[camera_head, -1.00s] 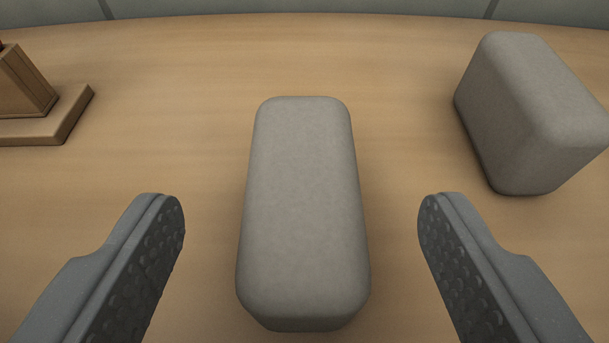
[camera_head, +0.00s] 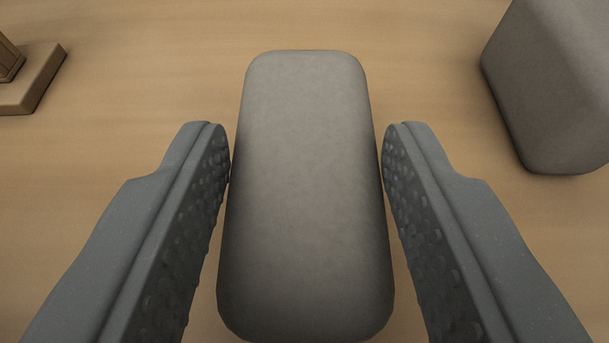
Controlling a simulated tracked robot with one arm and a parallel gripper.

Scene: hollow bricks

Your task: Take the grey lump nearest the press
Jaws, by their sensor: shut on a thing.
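A grey lump (camera_head: 305,190), a long block with rounded edges, lies in the middle of the head camera view. My gripper (camera_head: 306,150) has one finger on each side of it, with the studded pads against its long sides. The gripper is shut on this lump. A second grey lump (camera_head: 555,85) stands at the upper right, cut off by the picture edge and apart from my right finger. I cannot make out a press for certain in this view.
A brown wooden object on a flat base (camera_head: 30,85) shows at the upper left, partly out of view. The wooden surface (camera_head: 160,70) between it and the held lump is clear.

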